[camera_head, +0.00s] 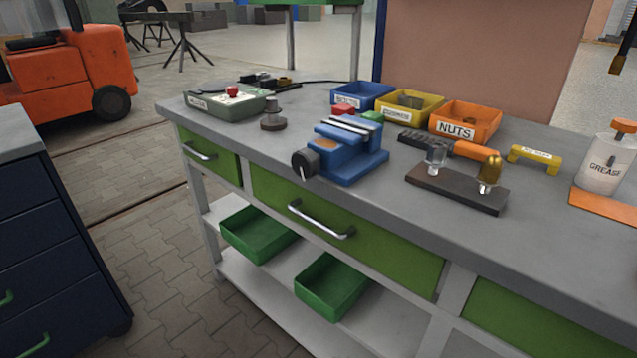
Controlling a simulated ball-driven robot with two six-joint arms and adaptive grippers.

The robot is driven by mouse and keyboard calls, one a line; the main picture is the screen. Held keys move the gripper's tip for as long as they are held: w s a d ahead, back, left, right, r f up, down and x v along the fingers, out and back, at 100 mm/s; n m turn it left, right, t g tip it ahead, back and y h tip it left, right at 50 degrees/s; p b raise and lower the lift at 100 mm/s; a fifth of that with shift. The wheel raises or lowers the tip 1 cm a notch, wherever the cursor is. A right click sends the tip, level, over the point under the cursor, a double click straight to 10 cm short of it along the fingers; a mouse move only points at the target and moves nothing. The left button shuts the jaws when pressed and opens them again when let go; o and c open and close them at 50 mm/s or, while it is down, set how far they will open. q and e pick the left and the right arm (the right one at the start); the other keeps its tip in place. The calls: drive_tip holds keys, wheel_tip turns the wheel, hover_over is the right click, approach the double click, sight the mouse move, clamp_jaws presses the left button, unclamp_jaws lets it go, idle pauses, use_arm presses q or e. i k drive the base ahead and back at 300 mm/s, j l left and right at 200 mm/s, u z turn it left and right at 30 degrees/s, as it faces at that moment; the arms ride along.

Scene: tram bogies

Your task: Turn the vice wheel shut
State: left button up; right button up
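A blue bench vice (347,149) stands on the grey workbench (400,211) near its front edge. Its black round wheel (305,164) faces the front left and carries a light mark on its face. The vice's pale jaws show on top; I cannot tell for sure how wide the gap between them is. Neither of my grippers is in this view, and nothing touches the wheel.
Behind the vice are blue, yellow and orange bins, the orange one labelled NUTS (465,121). A dark block with two fittings (457,188) and a grease pot (604,164) stand to the right. A green-grey box (226,105) is left. Green drawers (345,222) have protruding handles.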

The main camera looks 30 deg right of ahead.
sight(305, 162)
drive_tip(key=i+j+z, duration=0.1)
drive_tip(key=z, duration=0.3)
drive_tip(key=i+j+z, duration=0.1)
drive_tip(key=z, duration=0.3)
drive_tip(key=j+z, duration=0.4)
drive_tip(key=l, duration=0.1)
